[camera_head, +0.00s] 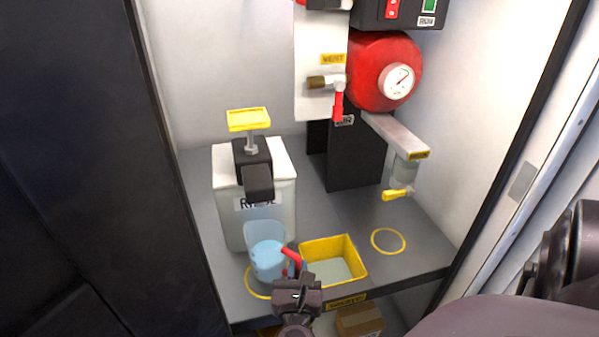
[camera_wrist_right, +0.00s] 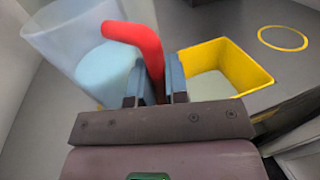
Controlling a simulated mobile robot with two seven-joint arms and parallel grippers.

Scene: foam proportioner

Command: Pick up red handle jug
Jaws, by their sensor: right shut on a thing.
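The jug (camera_head: 268,256) is translucent pale blue with a red handle (camera_head: 291,254) on its right side. It stands upright at the front of the grey shelf, over a yellow ring, in front of the white rinse container. My right gripper (camera_head: 298,275) comes in from the front and is shut on the red handle. In the right wrist view the jug (camera_wrist_right: 75,45) is on the left, and its red handle (camera_wrist_right: 138,38) runs down between the two fingers (camera_wrist_right: 155,85). Whether the jug's base touches the shelf is hard to tell. My left gripper is not in view.
A yellow-rimmed tray (camera_head: 355,262) sits just right of the jug. The white container (camera_head: 228,220) with a yellow-topped pump (camera_head: 249,120) stands behind it. A red tank (camera_head: 372,60) is above.

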